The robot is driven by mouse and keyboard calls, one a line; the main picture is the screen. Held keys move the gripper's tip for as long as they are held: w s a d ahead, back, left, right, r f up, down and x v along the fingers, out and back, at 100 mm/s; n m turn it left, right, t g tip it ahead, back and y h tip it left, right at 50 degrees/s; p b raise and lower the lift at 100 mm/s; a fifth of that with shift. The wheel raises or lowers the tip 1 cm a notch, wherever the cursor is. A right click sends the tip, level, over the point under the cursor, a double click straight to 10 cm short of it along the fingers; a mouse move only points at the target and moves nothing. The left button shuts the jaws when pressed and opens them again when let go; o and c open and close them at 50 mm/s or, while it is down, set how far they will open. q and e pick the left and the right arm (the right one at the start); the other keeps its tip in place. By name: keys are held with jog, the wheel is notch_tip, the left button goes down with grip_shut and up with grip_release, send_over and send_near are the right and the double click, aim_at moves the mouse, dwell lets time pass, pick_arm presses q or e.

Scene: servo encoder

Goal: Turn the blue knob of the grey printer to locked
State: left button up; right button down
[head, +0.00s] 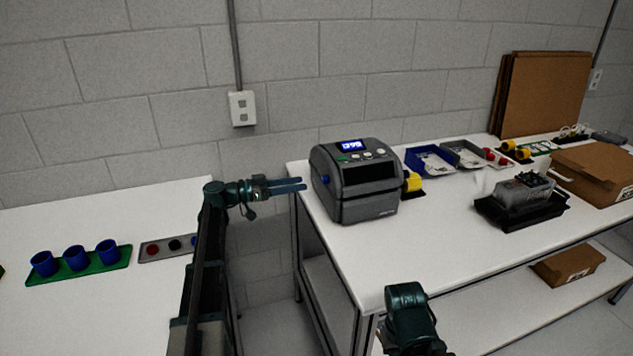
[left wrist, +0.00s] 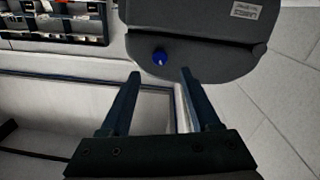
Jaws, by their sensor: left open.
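The grey printer (head: 355,180) stands on the left end of the white table, its small display lit. Its blue knob (head: 326,179) is on the printer's left side, and shows in the left wrist view (left wrist: 159,58) with a small pale mark on it. My left gripper (head: 304,185) is open and empty, pointing at that side of the printer, just left of the knob. In the left wrist view its two fingertips (left wrist: 160,73) are apart, with the knob beyond them, between their lines. My right arm shows at the bottom of the head view; its fingers are not visible.
A yellow part (head: 413,182) sits at the printer's right side. Blue and grey bins (head: 430,160) and a black tray (head: 522,212) stand farther right. Another white table (head: 100,305) at left holds blue cups (head: 74,258). A gap separates the tables.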

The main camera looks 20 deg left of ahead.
aim_at(325, 180)
pick_arm(q)
jog(key=x, duration=0.6)
jog(key=shift+d, duration=0.3)
jog(key=shift+w, duration=0.1)
grip_shut()
